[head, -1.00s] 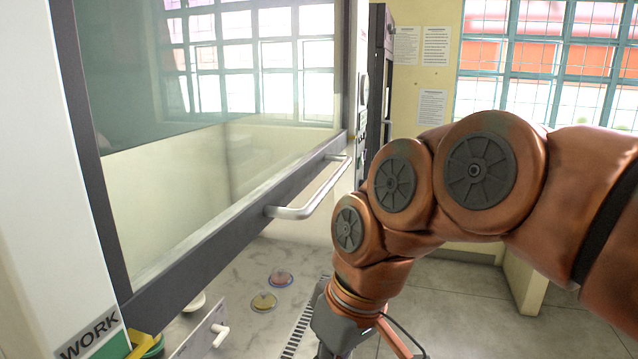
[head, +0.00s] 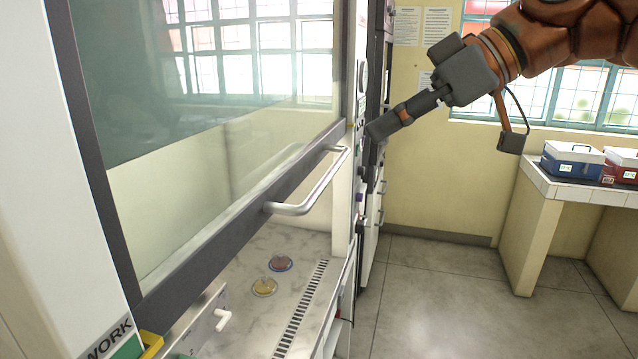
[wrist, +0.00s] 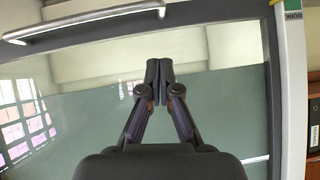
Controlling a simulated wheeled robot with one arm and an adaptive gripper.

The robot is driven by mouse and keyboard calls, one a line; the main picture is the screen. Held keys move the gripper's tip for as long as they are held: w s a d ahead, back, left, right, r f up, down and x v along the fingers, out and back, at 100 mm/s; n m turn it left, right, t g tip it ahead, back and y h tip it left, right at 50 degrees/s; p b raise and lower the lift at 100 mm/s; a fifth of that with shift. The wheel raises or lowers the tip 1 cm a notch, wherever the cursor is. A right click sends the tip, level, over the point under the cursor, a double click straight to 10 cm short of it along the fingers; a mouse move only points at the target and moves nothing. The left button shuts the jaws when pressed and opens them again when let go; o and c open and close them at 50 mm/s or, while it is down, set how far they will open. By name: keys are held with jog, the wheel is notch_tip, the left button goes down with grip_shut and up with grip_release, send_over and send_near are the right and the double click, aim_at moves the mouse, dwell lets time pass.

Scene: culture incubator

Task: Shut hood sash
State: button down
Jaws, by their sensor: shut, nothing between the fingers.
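The hood sash (head: 240,208) is a glass pane in a dark grey frame, raised, with an open gap between its bottom bar and the work surface. A silver bar handle (head: 318,190) is fixed to the bottom bar; it also shows at the top left of the wrist view (wrist: 85,22). My gripper (head: 374,133) is to the right of the sash in the head view, higher than the handle and apart from it. In the wrist view my gripper (wrist: 158,66) has its fingers together and empty, with the sash glass behind them.
A white-tiled bench (head: 575,188) with blue (head: 572,161) and red (head: 622,168) boxes stands at the right. The floor between is clear.

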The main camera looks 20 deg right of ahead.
aim_at(319, 190)
jog(key=shift+s+d+f+b+x, duration=0.2)
jog(key=shift+f+b+x, duration=0.3)
jog(key=shift+x, duration=1.55)
jog(key=shift+s+d+f+b+x, duration=0.2)
jog(key=shift+b+x, duration=0.5)
jog(key=shift+x, duration=1.35)
jog(key=shift+d+f+b+x, duration=0.3)
jog(key=shift+b+x, duration=0.3)
jog(key=shift+x, duration=1.45)
jog(key=shift+f, duration=0.1)
